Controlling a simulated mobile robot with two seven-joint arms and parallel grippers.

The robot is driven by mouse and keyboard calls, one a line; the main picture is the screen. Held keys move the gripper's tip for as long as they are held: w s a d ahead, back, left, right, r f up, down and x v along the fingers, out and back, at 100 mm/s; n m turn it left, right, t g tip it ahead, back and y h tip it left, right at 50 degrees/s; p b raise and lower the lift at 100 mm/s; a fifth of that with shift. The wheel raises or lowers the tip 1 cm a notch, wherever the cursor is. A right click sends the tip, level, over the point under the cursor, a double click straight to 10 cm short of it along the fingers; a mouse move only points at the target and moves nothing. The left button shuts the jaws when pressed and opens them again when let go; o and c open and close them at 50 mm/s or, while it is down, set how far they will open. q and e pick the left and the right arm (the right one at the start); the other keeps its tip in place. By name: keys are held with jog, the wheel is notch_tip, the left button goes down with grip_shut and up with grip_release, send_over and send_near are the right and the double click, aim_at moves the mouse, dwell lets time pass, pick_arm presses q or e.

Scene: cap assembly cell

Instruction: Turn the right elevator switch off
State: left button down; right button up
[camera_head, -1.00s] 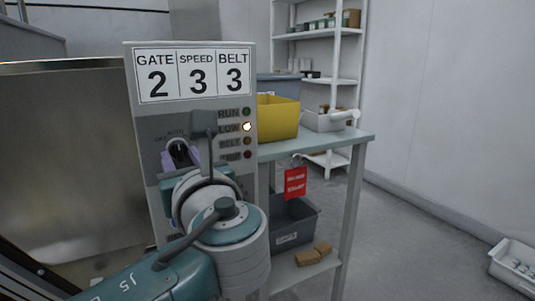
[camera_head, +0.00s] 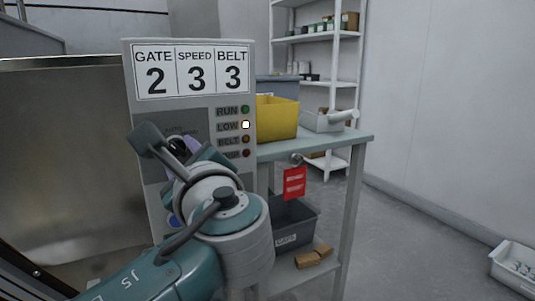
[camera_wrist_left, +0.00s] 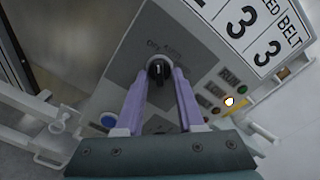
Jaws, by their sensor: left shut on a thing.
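A grey control panel (camera_head: 140,80) stands in front of me, with a plate reading GATE 2, SPEED 3, BELT 3. A black rotary switch (camera_wrist_left: 158,69) sits on its dark grey field, under lettering too blurred to read surely. My left gripper (camera_head: 181,145) is at the panel, its purple fingers on either side of the switch knob and shut on it. In the head view my wrist and fingers hide most of the switch. The knob's pointer setting is hard to read. My right gripper is not in view.
The LOW lamp (camera_head: 246,125) glows white; the RUN, BELT and lowest lamps look dim. A blue button (camera_wrist_left: 108,119) sits lower on the panel. A bench with a yellow bin (camera_head: 277,118) and a hanging red tag (camera_head: 294,183) stands close on the right. Open floor lies beyond it.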

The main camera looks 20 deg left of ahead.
pick_arm(q)
jog(key=shift+n, duration=0.5)
jog(key=c, duration=0.5)
grip_release()
jog(key=shift+s+d, duration=0.35)
jog(key=shift+d, duration=0.05)
jog(key=p+v, duration=0.2)
jog(key=v, duration=0.7)
